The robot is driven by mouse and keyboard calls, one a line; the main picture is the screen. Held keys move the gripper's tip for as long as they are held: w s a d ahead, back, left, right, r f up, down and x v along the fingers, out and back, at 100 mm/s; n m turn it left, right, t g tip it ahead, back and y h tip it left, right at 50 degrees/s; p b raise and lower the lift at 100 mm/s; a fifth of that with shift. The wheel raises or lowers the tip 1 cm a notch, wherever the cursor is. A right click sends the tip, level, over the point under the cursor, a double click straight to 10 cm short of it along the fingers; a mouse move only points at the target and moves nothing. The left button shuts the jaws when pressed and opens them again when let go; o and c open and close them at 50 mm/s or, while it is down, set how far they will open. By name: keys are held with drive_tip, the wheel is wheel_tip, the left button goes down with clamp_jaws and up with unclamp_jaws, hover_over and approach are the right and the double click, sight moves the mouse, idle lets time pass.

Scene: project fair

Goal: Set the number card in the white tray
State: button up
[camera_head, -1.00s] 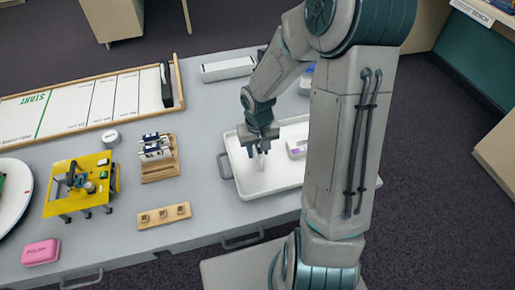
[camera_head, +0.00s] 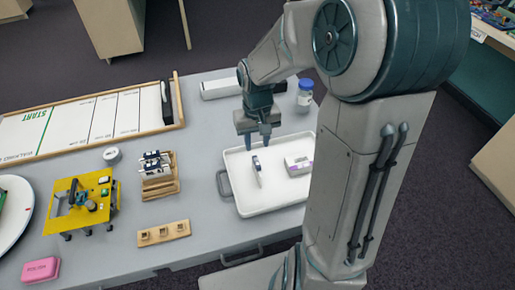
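The white tray (camera_head: 277,205) lies on the grey table, to the left of my arm. A thin white-and-dark piece, which looks like the number card (camera_head: 257,172), is inside the tray, left of its middle. I cannot tell whether it lies flat or stands on edge. My gripper (camera_head: 258,147) is above the far part of the tray, its two fingers apart and nothing between them. It appears clear of the card. My arm hides the tray's right end.
A white-and-purple block (camera_head: 298,165) is in the tray, right of the card. A wooden rack (camera_head: 160,187) with similar pieces, a wooden strip (camera_head: 163,233) and a yellow stand (camera_head: 82,202) are to the left. A blue-capped jar (camera_head: 305,95) stands behind the tray.

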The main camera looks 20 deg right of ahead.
drive_tip(key=s+r+t, duration=0.2)
drive_tip(key=s+r, duration=0.6)
drive_tip(key=s, duration=0.6)
drive_tip(key=shift+a+r+t, duration=0.25)
drive_tip(key=shift+r+t, duration=0.1)
drive_tip(key=shift+t, duration=0.05)
drive_tip(key=shift+w, duration=0.1)
drive_tip(key=shift+r+p, duration=0.3)
drive_tip(key=shift+r, duration=0.05)
